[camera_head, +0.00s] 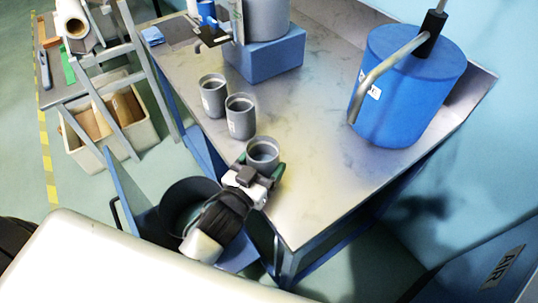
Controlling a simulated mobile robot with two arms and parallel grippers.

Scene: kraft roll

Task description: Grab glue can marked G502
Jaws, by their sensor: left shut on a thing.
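Three grey open-topped cans stand on the metal table (330,120) in a slanting row. The far can (213,98) and the middle can (241,120) each carry a small white label, too small to read. The near can (263,150) is at the table's near left edge. My left gripper (262,170) is shut on the near can, with fingers at its sides. The gripper hides the can's lower front and any label there, so I cannot tell which can is G502. My right gripper is not in view.
A large blue drum (405,95) with a bent metal pipe stands at the table's right. A blue block (265,60) bears a grey cylinder at the back. A dark bin (188,200) is below the near edge. The table's middle is clear.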

